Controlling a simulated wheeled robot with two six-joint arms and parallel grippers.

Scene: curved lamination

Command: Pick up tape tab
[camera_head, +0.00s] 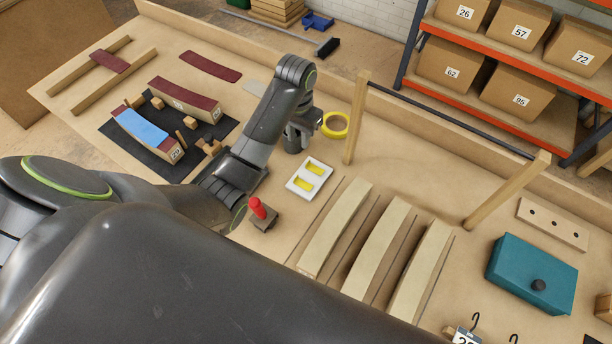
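Two yellow tape tabs lie on a small white plate (297,190) in the middle of the bench, one farther (315,168) and one nearer (305,183). My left gripper (294,143) is behind the plate and a little left of it, apart from both tabs. Its fingers are small and dark, and I cannot tell whether they are open or shut. A yellow tape roll (327,131) lies just right of it. My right gripper is not in view.
A red-handled tool (257,208) stands left of the plate. Three curved pale beams (378,245) lie to the right. A wooden post (356,118) rises by the roll. Curved blocks, one blue-topped (141,127), sit on a black mat (222,130). A teal box (530,272) is far right.

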